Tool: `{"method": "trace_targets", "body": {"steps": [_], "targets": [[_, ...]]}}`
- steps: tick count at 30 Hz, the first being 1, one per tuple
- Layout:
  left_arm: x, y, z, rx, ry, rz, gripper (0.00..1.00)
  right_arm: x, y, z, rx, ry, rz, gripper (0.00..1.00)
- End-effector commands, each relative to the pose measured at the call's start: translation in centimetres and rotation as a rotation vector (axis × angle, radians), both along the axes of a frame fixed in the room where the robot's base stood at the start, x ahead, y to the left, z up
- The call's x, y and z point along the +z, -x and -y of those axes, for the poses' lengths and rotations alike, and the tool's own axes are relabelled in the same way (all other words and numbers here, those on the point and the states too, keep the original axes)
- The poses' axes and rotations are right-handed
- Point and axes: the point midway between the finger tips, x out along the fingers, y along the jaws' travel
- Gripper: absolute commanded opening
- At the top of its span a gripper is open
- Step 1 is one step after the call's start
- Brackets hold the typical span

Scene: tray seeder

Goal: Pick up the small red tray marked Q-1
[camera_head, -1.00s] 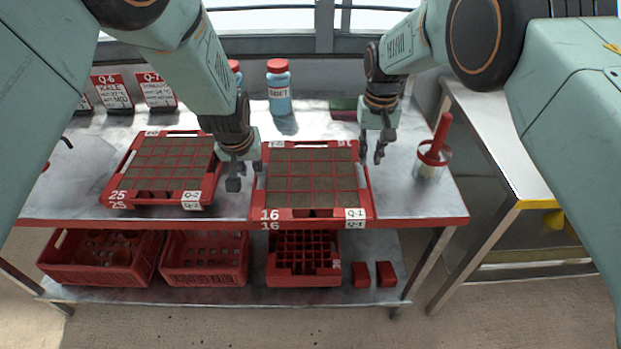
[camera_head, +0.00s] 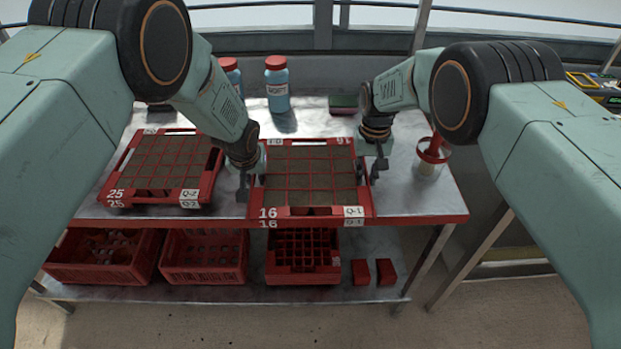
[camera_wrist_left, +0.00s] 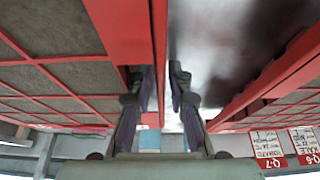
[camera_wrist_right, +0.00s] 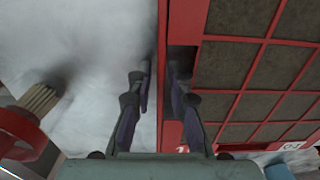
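The red tray marked Q-1 (camera_head: 310,212), with 16 on its front rim and a grid of dark soil cells, lies flat at the middle of the table's front edge. My left gripper (camera_head: 248,182) is at its left side. In the left wrist view this gripper (camera_wrist_left: 160,75) is open, one finger on each side of the tray's red side wall (camera_wrist_left: 160,30). My right gripper (camera_head: 371,168) is at its right side. In the right wrist view that gripper (camera_wrist_right: 159,75) is also open, its fingers either side of the wall (camera_wrist_right: 164,120). Small gaps show beside both walls.
A similar red tray marked Q-2 (camera_head: 140,200) lies close to my left gripper. A red-and-white pot with a red handle (camera_head: 432,158) stands right of my right gripper. Bottles (camera_head: 278,90) stand behind. Red crates (camera_head: 205,277) sit on the lower shelf.

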Motion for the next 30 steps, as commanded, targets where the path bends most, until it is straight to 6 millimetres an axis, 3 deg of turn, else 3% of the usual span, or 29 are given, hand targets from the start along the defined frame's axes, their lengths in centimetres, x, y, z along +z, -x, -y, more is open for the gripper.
{"method": "trace_targets", "body": {"steps": [5,12,30], "targets": [[0.03,0.01,-0.02,0.0,0.0,0.0,0.18,0.06,-0.01,-0.03,0.0,0.0,0.001,0.18],[0.03,0.02,-0.01,0.0,0.0,0.0,0.0,0.06,0.0,-0.03,0.001,0.0,0.0,0.0],[-0.08,0.12,-0.03,0.0,0.0,-0.003,0.0,-0.08,0.1,-0.08,0.001,0.0,-0.002,0.0]]}}
